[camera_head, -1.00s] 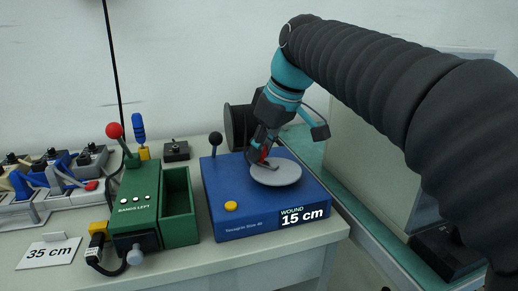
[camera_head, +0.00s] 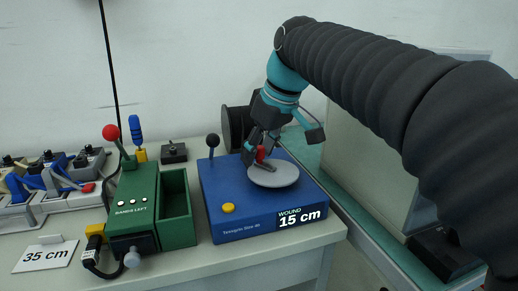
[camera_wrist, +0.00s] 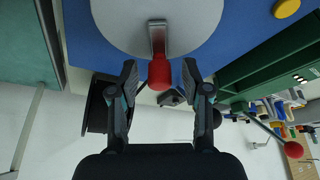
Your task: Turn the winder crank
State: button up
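The winder is a blue box (camera_head: 243,203) with a grey round disc (camera_head: 279,178) on top and a label reading "WOUND 15 cm". Its crank is a metal arm on the disc with a red knob (camera_head: 261,153); the knob also shows in the wrist view (camera_wrist: 159,73). My gripper (camera_head: 256,156) is over the disc's far edge. In the wrist view my gripper (camera_wrist: 158,82) is open, with one finger on each side of the red knob and a gap at both sides. A black-knobbed lever (camera_head: 213,141) and yellow button (camera_head: 228,208) are on the box.
A green box (camera_head: 135,205) with an open bin and red-knobbed lever (camera_head: 111,132) stands left of the winder. A "35 cm" card (camera_head: 46,256) lies at front left. A black spool (camera_head: 236,128) is behind the winder. Several connectors crowd the far left.

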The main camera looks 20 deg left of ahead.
aim_at(276, 172)
jog(key=shift+r, duration=0.15)
jog(key=v, duration=1.1)
jog(key=shift+d+r, duration=0.2)
jog(key=shift+r, duration=0.1)
